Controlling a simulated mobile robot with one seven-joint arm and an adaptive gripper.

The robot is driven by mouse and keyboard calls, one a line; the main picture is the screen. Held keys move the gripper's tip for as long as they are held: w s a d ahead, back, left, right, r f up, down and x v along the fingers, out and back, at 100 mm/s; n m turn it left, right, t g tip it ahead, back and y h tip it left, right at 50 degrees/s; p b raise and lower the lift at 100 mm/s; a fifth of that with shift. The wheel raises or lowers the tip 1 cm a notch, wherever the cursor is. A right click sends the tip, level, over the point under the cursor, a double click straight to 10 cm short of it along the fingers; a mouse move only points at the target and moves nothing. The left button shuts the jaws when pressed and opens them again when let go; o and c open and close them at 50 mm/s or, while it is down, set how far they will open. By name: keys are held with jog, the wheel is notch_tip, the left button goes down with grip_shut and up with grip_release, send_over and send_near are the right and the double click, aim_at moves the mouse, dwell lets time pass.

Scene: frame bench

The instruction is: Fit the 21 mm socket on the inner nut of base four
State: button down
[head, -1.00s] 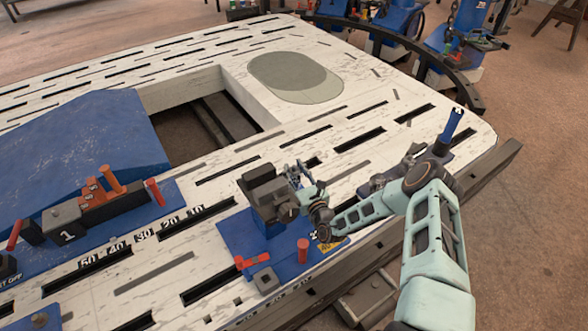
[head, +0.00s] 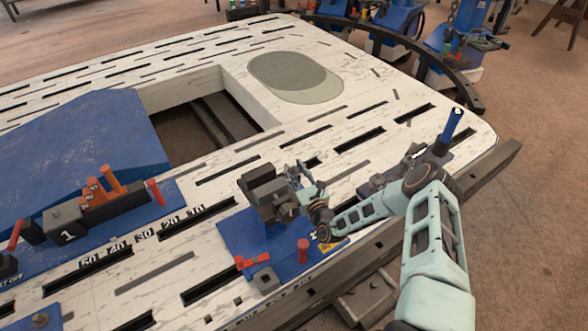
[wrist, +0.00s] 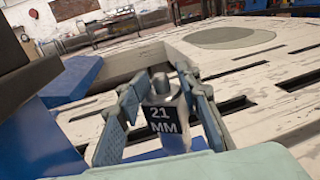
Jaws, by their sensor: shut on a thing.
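My gripper (head: 296,177) is shut on a grey metal socket (wrist: 165,112) with a dark label reading 21 MM. In the wrist view, the two blue-grey fingers (wrist: 160,88) stand on either side of it. In the head view, the gripper is just right of a dark grey block (head: 262,188) on a blue base plate (head: 232,232), above the white bench. The socket is too small to make out there. I cannot pick out base four or its inner nut in either view.
A red peg (head: 303,250) and a red handle (head: 250,262) stand on the near blue plate. A blue post (head: 450,126) rises at the right. The bench (head: 330,115) has slots and a large rectangular opening. Another fixture marked 1 (head: 68,236) stands at left.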

aim_at(296, 180)
jog(key=shift+f+b, duration=1.3)
jog(key=shift+f, duration=0.65)
dwell(0.4)
jog(key=c, duration=1.3)
grip_release()
jog(key=v, duration=1.2)
